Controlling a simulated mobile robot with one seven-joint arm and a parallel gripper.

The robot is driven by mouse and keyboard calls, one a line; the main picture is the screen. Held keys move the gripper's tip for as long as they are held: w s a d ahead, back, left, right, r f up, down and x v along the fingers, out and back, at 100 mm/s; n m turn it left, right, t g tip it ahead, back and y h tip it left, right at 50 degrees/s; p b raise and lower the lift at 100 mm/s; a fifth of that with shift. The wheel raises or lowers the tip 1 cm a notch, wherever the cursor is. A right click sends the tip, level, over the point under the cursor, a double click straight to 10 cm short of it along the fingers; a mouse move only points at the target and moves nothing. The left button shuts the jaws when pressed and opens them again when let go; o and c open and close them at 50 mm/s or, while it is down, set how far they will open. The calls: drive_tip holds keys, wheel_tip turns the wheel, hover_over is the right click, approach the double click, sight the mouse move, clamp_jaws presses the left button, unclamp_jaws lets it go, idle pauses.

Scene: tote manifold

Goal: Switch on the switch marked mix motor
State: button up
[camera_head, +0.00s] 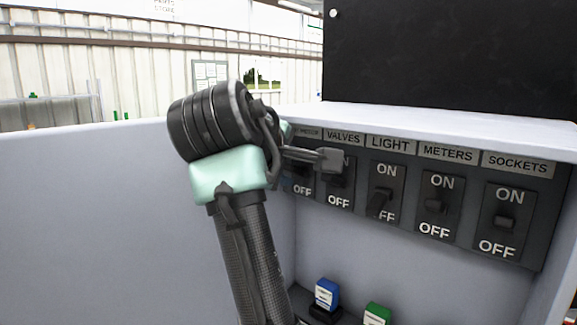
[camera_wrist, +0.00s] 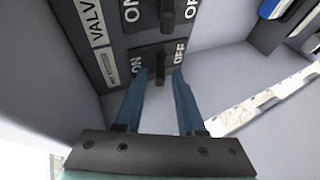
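The leftmost switch, under a label ending in "MOTOR" (camera_head: 304,132), is mostly hidden behind my arm in the head view. In the wrist view its black lever (camera_wrist: 160,66) stands out from the plate between the ON and OFF marks. Its small label (camera_wrist: 111,68) is too small to read there. I cannot tell which way the lever is set. My gripper (camera_wrist: 160,82) is open, with two blue fingers pointing at this switch. One fingertip is on the ON side and one on the OFF side, and the lever shows between them. I cannot tell whether they touch it.
The VALVES switch (camera_wrist: 167,14) is right beside this one. The LIGHT (camera_head: 380,203), METERS (camera_head: 435,206) and SOCKETS (camera_head: 504,222) switches follow to the right. A pale wall (camera_head: 120,225) stands close at left. Blue (camera_head: 327,292) and green (camera_head: 377,313) items sit below the panel.

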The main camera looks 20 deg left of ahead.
idle(0.3)
drive_tip(key=shift+b+v, duration=0.35)
drive_tip(key=shift+v, duration=6.15)
drive_tip(key=shift+w, duration=0.1)
